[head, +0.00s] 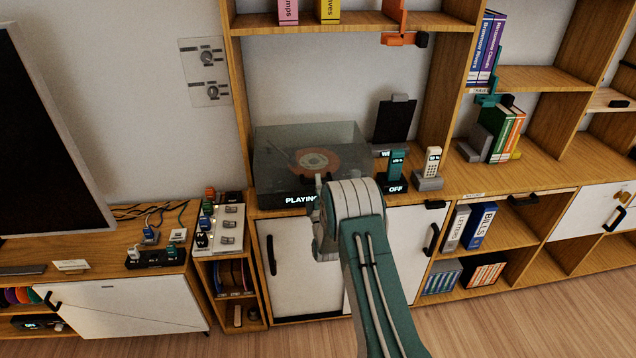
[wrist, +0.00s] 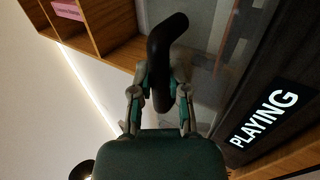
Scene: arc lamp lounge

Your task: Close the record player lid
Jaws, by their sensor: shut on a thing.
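The record player (head: 278,201) stands on the wooden shelf, its front display reading "PLAYING"; the display also shows in the wrist view (wrist: 264,118). Its clear smoky lid (head: 280,140) lies low over the base, with an orange-centred record (head: 316,161) visible through it. I cannot tell whether a small gap is left under the lid's front edge. My gripper (head: 319,183) is at the front of the player, partly hidden by my arm. In the wrist view my gripper (wrist: 160,95) is shut on the black curved lid handle (wrist: 166,45).
A black stand (head: 394,122) and two handsets in docks (head: 430,167) are right of the player. A switch panel (head: 218,228) is at its left. White cabinet doors (head: 300,262) with black handles are below. A shelf (head: 350,22) runs above.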

